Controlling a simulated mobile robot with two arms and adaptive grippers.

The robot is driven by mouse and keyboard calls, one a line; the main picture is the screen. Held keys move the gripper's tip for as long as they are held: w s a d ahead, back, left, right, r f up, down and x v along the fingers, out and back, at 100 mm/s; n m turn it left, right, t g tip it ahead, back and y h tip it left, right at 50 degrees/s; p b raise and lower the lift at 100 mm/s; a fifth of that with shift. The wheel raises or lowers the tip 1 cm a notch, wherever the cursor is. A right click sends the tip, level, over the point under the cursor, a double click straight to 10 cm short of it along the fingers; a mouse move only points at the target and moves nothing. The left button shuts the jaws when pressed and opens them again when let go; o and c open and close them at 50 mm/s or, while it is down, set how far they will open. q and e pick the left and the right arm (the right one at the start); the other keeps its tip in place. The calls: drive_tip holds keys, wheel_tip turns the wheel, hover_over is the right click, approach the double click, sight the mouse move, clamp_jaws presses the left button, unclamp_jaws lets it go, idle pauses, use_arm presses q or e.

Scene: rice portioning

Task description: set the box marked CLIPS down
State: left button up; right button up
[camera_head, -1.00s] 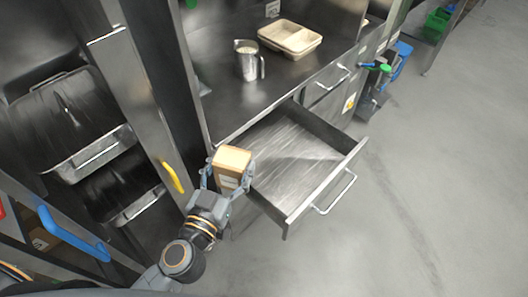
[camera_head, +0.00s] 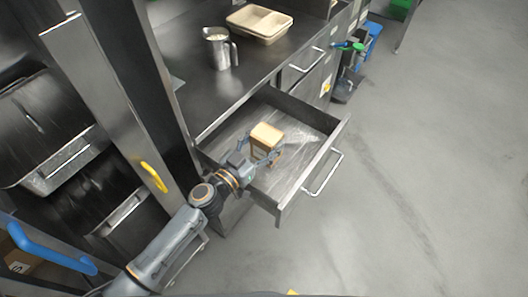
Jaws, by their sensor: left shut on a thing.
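The box (camera_head: 266,136), a small tan carton with a pale label on its side, is in or just above the open drawer (camera_head: 310,181). I cannot read its marking, and I cannot tell whether it touches the drawer floor. My left gripper (camera_head: 264,154) is shut on the box, its fingers on either side of it. The drawer is otherwise empty. My right gripper does not show.
A steel post with a yellow handle (camera_head: 154,177) stands left of my arm. Grey floor lies open at the right.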

sight(259, 157)
use_arm(q)
wheel_tip(259, 157, down, 4)
drive_tip(key=shift+r+b, duration=0.15)
drive_tip(key=shift+b, duration=0.3)
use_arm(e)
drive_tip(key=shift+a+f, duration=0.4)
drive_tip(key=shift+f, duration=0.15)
use_arm(q)
drive_tip(key=shift+a+f+b, duration=0.1)
drive_tip(key=shift+f+b, duration=0.55)
drive_tip(key=shift+b, duration=0.25)
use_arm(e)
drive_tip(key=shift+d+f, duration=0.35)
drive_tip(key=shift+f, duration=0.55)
use_arm(q)
drive_tip(key=o, duration=1.3)
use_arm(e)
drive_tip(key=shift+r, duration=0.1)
